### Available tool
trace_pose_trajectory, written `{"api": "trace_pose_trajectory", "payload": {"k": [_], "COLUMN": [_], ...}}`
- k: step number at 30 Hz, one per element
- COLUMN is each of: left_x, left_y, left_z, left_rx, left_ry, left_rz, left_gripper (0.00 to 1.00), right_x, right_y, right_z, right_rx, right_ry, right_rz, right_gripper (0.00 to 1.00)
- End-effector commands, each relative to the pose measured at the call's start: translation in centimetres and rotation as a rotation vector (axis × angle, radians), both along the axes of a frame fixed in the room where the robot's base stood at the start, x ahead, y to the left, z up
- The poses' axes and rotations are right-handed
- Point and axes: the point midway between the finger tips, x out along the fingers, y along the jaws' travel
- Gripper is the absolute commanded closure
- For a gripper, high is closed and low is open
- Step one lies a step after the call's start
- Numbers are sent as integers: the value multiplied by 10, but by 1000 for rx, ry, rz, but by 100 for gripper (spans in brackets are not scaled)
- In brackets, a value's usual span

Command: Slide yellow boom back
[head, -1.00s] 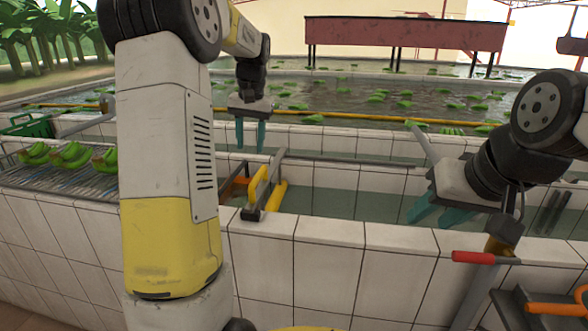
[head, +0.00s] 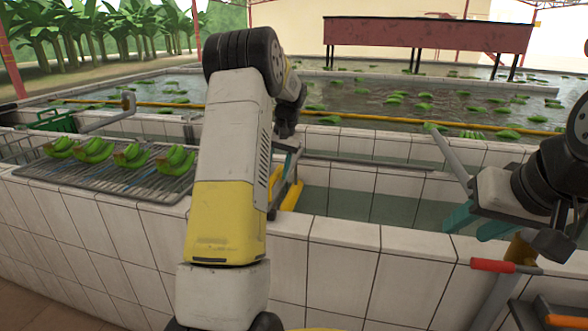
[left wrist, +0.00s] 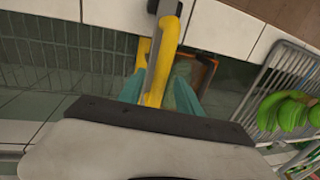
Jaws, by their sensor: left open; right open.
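A long yellow boom (head: 375,122) lies across the water tank in the head view, near the tiled inner wall. A separate yellow handle (head: 291,193) stands at the front tiled rim, partly hidden by my left arm. In the left wrist view, my left gripper (left wrist: 163,77) is open, with teal fingers on either side of the yellow handle (left wrist: 162,55); I cannot tell whether they touch it. My right gripper (head: 477,222) is open and empty above the front channel at the right.
A wire rack (head: 110,183) with several green banana bunches (head: 128,155) is at the left. A green crate (head: 52,120) stands behind it. A grey bar (head: 447,158) slants near my right gripper. A red-handled tool (head: 492,266) lies at the front right rim.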

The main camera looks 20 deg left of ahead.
Motion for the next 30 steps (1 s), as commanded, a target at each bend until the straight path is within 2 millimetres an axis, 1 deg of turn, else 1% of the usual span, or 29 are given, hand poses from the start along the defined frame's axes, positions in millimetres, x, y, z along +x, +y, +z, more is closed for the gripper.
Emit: {"api": "trace_pose_trajectory", "payload": {"k": [7,8,9,14,30], "left_x": [0,0,0,0,0], "left_y": [0,0,0,0,0], "left_z": [-1,-1,-1,-1,0], "left_rx": [0,0,0,0,0], "left_ry": [-1,-1,-1,-1,-2], "left_rz": [0,0,0,0,0], "left_gripper": [59,60,68,100,100], "right_x": [0,0,0,0,0], "right_y": [0,0,0,0,0], "right_z": [0,0,0,0,0], "right_rx": [0,0,0,0,0], "right_ry": [0,0,0,0,0], "right_rz": [0,0,0,0,0], "right_gripper": [59,59,59,59,59]}}
